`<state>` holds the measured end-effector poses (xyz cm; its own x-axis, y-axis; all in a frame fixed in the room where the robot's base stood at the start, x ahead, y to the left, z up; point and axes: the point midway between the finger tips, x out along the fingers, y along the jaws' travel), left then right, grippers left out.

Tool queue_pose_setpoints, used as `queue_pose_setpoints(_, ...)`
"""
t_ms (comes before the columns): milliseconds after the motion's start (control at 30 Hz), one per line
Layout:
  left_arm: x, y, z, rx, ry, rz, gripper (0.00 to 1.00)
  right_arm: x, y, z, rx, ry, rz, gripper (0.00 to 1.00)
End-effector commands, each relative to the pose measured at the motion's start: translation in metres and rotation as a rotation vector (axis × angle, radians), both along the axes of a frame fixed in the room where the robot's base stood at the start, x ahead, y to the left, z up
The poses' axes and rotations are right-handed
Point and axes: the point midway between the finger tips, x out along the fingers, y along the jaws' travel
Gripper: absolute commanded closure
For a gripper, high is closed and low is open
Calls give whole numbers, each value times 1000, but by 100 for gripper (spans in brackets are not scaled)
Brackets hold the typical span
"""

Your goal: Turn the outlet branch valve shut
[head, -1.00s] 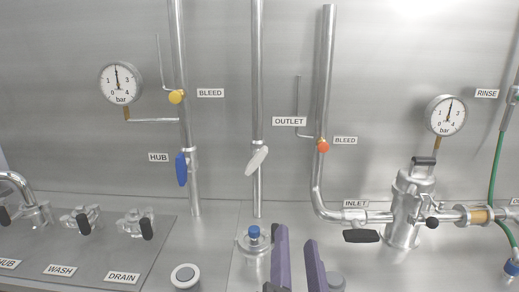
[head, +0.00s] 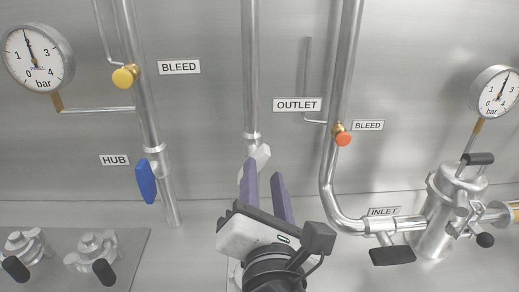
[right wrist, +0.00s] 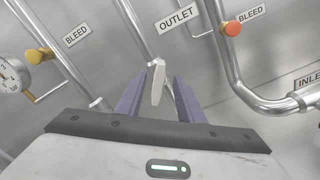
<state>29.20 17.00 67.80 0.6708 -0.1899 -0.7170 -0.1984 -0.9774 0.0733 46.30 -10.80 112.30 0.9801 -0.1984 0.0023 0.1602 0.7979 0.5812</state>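The outlet branch valve has a pale grey-white lever (head: 262,157) on the middle vertical pipe, left of the OUTLET label. In the head view the lever is tilted and its lower part is hidden behind my right gripper (head: 265,176). That gripper is open, with two purple fingers pointing up at the valve. In the right wrist view the lever (right wrist: 158,85) appears between the spread fingers (right wrist: 154,92), with a gap on each side; I see no contact. How deep the lever lies between them is unclear. My left gripper is not in view.
The blue HUB lever (head: 146,181) is on the left pipe, below a yellow bleed knob (head: 126,76). An orange bleed knob (head: 342,137) and bent inlet pipe (head: 330,190) stand close on the right. A black inlet handle (head: 392,256) sits lower right.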

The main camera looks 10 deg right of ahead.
Motion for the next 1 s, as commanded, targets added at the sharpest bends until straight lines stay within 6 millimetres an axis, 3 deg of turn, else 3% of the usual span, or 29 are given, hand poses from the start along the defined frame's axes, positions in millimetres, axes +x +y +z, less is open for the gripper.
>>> queue_pose_setpoints(100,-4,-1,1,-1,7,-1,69,24,-6,1,-4,-1,-4,66)
queue_pose_setpoints(333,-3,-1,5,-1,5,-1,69,58,-12,1,-2,0,-1,66)
queue_pose_setpoints(767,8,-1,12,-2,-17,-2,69,69,-14,0,0,1,1,66)
queue_pose_setpoints(1000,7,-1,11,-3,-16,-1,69,69,-14,0,0,1,1,100)
